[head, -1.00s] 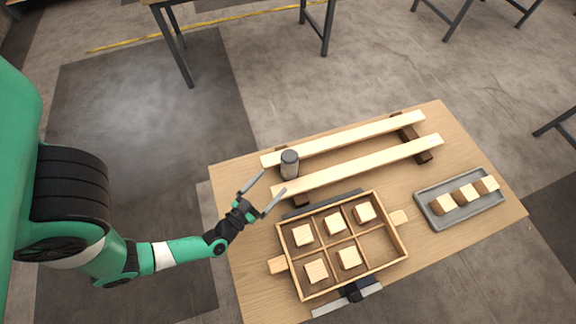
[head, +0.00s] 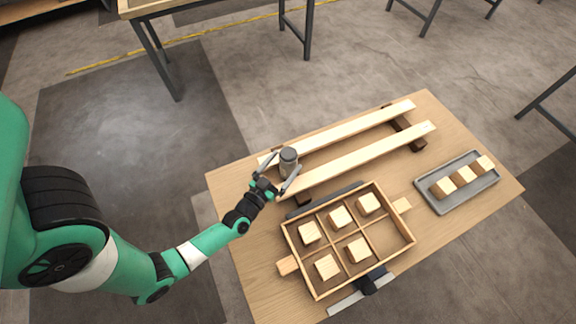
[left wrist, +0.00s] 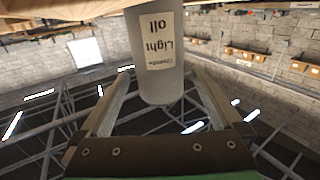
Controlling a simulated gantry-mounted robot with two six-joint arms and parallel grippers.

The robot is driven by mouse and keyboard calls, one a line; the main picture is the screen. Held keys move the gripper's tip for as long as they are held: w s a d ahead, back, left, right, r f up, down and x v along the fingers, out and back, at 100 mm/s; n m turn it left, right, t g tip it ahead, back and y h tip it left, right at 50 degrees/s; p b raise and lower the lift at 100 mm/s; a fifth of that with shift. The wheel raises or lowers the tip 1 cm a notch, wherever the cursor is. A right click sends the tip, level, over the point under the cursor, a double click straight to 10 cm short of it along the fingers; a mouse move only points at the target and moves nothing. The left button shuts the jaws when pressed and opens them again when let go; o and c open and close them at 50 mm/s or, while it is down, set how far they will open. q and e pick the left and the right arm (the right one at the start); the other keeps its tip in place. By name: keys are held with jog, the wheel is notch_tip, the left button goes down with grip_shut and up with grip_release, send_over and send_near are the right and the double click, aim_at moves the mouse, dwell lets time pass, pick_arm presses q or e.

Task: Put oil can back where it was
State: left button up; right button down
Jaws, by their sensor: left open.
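The oil can (head: 289,158) is a grey cylinder with a dark top, standing near the left end of the two wooden rails. In the left wrist view the oil can (left wrist: 160,62) carries a pale label reading "Light oil" and sits between the finger tips. My left gripper (head: 279,172) is open, with one finger on each side of the can. Gaps show between the fingers and the can in the left wrist view. My right gripper is not in view.
Two parallel wooden rails (head: 368,154) lie across dark supports on the table. A divided wooden crate (head: 411,237) with several wood blocks stands in front, its front right compartment empty. A grey tray (head: 439,207) with blocks lies at the right. Bare tabletop (head: 235,184) shows at the left.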

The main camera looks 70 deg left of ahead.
pick_arm(q)
jog(key=x, duration=0.3)
jog(key=shift+s+d, duration=0.1)
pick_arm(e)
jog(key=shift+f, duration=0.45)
pick_arm(q)
jog(key=shift+c, duration=0.3)
